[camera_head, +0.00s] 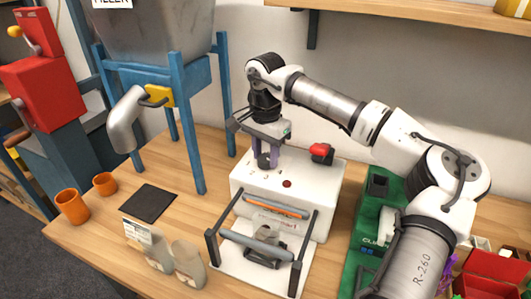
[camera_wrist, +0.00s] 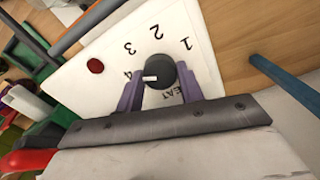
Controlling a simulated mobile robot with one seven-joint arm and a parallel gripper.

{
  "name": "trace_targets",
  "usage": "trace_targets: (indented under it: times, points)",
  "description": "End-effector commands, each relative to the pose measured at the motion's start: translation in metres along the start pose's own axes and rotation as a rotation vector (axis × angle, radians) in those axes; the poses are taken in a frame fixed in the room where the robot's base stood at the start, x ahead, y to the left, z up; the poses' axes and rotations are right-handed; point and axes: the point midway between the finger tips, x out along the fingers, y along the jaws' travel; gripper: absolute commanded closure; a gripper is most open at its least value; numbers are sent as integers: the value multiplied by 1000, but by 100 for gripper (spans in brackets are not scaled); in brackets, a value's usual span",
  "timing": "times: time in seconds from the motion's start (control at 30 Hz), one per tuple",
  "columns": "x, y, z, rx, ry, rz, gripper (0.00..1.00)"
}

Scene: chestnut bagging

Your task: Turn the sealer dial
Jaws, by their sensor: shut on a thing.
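The sealer (camera_head: 290,205) is a white box on the wooden table, with a bar and handle frame at its front. Its dark round dial (camera_wrist: 160,72) sits on the top face, with numbers 1 to 4 and partly hidden lettering around it. The dial's white pointer mark faces left in the wrist view, near the 4. In the head view the dial (camera_head: 263,161) is partly hidden by my gripper. My gripper (camera_head: 266,160) points down from above, its purple fingers on both sides of the dial; it also shows in the wrist view (camera_wrist: 160,88), shut on the dial.
A hopper on blue legs (camera_head: 187,130) stands left. A dark pad (camera_head: 149,203), orange cups (camera_head: 72,206) and clear bags (camera_head: 187,264) lie front left. A green device (camera_head: 372,215) stands right.

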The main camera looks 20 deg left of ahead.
Motion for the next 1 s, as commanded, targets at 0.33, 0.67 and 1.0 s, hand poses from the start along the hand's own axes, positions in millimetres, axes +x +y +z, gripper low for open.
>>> trace_targets:
  times: [0.33, 0.67, 1.0]
  points:
    - [-2, -1, 0, -143, 3, -5, 86]
    - [-2, -1, -1, -172, 4, -4, 85]
    - [-2, -1, 0, -171, 3, -3, 50]
